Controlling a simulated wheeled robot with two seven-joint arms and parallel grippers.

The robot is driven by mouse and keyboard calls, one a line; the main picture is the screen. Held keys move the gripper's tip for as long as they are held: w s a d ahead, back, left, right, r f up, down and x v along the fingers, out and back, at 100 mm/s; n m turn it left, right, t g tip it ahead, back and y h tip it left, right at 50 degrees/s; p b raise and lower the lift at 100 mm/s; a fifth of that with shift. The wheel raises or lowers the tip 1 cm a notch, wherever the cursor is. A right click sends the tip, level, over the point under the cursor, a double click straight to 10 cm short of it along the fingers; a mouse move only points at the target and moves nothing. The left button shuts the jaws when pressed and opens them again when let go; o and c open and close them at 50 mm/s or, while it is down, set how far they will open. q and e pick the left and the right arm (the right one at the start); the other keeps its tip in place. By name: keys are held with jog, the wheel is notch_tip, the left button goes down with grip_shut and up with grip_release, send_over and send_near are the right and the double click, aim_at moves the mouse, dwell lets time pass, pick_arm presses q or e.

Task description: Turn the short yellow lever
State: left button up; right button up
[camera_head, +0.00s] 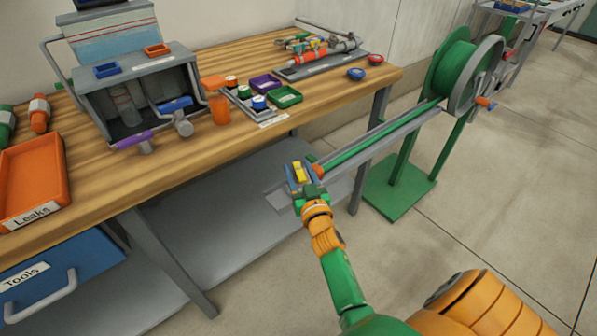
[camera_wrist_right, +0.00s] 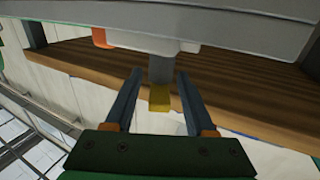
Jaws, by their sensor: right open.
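The short yellow lever (camera_head: 299,173) shows at the near end of a long grey-and-green rail (camera_head: 380,143). In the right wrist view the yellow lever (camera_wrist_right: 160,98) hangs on a grey stem below a grey beam. My right gripper (camera_head: 298,167) is open, with the yellow lever between its fingers. In the right wrist view the gripper (camera_wrist_right: 160,78) has one finger on each side of the lever and stem, with a visible gap on both sides. My left gripper is not in view.
An orange part (camera_wrist_right: 102,38) sits on the beam close to the left finger. The wooden workbench (camera_head: 180,155) stands left of the rail, holding a grey caddy (camera_head: 90,92) and small trays. A green hose reel (camera_head: 455,70) stands at the rail's far end. Floor at the right is clear.

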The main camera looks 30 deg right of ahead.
grip_shut()
jog(key=shift+r+y, duration=0.15)
jog(key=shift+y, duration=0.15)
jog(key=shift+d+r+n+t+y+p, duration=0.1)
jog(key=shift+n+t+y+p, duration=0.05)
jog(key=shift+n+y+p, duration=0.4)
jog(key=shift+r+n+t+y+p, duration=0.1)
jog(key=shift+n+t+y+p, duration=0.05)
jog(key=shift+n+y+p, duration=0.4)
jog(key=shift+d+f+n+y, duration=0.15)
jog(key=shift+n+y, duration=0.25)
jog(key=shift+y, duration=0.5)
jog(key=shift+f+n+y, duration=0.15)
jog(key=shift+n+y, duration=0.75)
jog(key=shift+y, duration=0.5)
grip_release()
